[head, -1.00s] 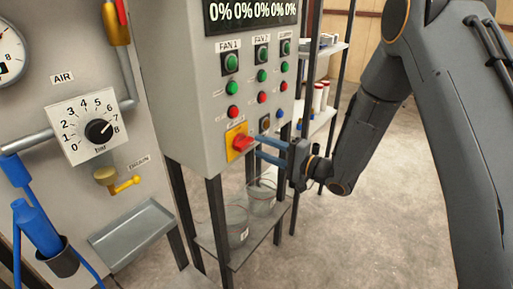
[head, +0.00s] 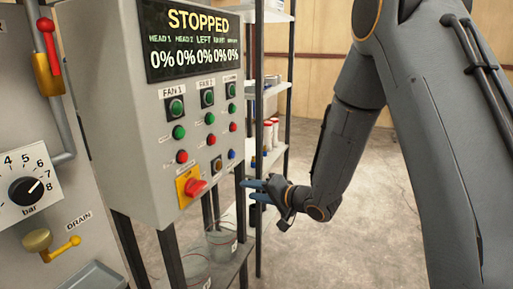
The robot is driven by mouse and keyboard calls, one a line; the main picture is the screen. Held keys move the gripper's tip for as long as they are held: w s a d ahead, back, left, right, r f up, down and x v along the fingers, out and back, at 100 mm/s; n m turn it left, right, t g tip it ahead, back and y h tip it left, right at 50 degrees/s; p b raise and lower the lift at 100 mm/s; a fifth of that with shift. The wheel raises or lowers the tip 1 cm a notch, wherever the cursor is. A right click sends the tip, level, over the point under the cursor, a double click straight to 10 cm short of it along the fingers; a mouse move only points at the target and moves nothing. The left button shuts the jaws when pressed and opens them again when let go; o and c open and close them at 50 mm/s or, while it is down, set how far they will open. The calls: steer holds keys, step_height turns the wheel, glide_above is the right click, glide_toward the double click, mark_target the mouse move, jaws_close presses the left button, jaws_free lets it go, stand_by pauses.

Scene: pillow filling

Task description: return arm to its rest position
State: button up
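My arm (head: 345,140) comes in from the upper right and bends down toward the control cabinet. My gripper (head: 256,190) is at its end, with two blue fingers pointing left and a gap between them. It is open and nothing shows between the fingers. It is just right of the cabinet's lower right edge in the picture, apart from the red rotary switch (head: 196,187) on its yellow plate.
The grey control cabinet (head: 140,130) has a display (head: 195,40) reading "STOPPED" and 0% values. Glass containers (head: 221,240) stand on a low shelf beneath. A rack (head: 272,160) with bottles stands behind my gripper. The concrete floor below my arm is clear.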

steer(key=s+d+f+n+g+h, duration=0.1)
steer(key=s+d+h, duration=0.25)
steer(key=d, duration=0.45)
steer(key=s+d+f+h, duration=0.1)
steer(key=s+d+h, duration=0.1)
steer(key=d+h, duration=0.45)
steer(key=s+d+n+g, duration=0.1)
steer(key=s+d+g, duration=0.2)
steer(key=s, duration=0.8)
steer(key=s+d+n+g, duration=0.1)
steer(key=s+d+g, duration=0.3)
steer(key=s, duration=0.7)
steer(key=shift+s+d+n+g+h, duration=0.2)
steer(key=shift+d+n+g+h, duration=0.15)
steer(key=shift+d, duration=0.3)
steer(key=shift+r, duration=0.1)
steer(key=shift+c, duration=0.6)
